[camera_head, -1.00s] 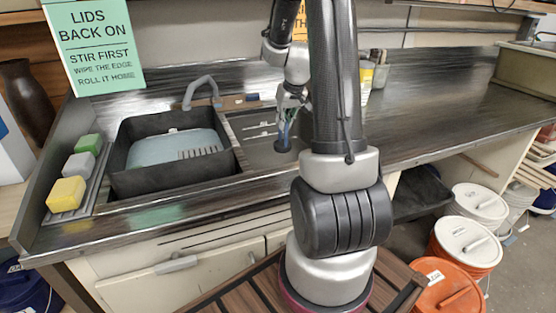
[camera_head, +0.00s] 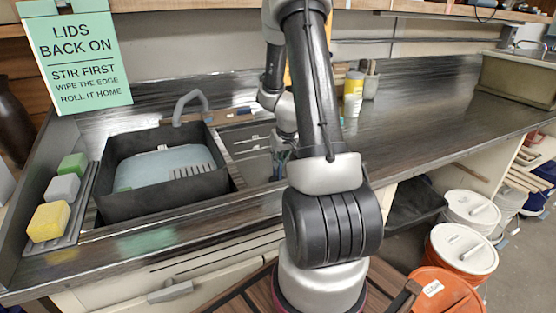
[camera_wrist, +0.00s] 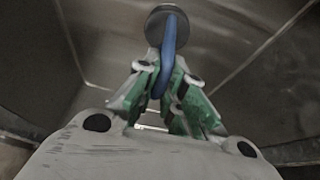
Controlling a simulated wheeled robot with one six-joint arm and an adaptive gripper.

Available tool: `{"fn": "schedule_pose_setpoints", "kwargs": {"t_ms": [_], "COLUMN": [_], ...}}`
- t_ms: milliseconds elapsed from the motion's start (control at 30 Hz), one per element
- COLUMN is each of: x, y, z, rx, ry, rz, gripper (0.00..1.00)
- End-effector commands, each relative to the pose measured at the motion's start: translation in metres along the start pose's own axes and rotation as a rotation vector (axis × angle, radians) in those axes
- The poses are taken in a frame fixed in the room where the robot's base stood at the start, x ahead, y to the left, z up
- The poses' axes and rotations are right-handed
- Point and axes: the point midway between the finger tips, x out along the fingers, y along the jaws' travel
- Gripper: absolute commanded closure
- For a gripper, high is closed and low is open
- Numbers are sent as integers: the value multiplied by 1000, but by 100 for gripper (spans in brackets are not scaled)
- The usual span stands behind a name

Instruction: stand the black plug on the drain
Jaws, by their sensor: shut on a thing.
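In the wrist view, my gripper (camera_wrist: 165,95) is closed on the blue handle (camera_wrist: 168,55) of the black plug (camera_wrist: 168,24). The plug shows as a dark round disc at the far end of the handle. In the head view, my gripper (camera_head: 279,165) reaches down into the right-hand metal basin (camera_head: 250,148), mostly behind my arm. The drain is not clearly visible in either view; the plug or my arm may hide it. I cannot tell whether the plug touches the basin floor.
A black tub (camera_head: 165,195) with cloudy water stands left of the basin, below a grey tap (camera_head: 190,105). Yellow (camera_head: 48,221), grey (camera_head: 62,188) and green (camera_head: 73,165) blocks lie on a rack at left. A yellow-labelled container (camera_head: 353,93) stands behind. The right counter is mostly clear.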

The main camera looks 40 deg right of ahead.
Motion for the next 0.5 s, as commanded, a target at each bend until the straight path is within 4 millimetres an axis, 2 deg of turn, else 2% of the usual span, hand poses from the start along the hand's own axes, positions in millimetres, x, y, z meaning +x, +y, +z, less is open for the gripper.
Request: {"fn": "schedule_pose_setpoints", "kwargs": {"t_ms": [233,267,367,500], "x": [1,1,1,1], "y": [0,0,0,0], "z": [0,0,0,0], "rx": [0,-1,-1,-1], "ry": [1,1,1,1], "rz": [0,0,0,0], "gripper": [100,86,68,68]}}
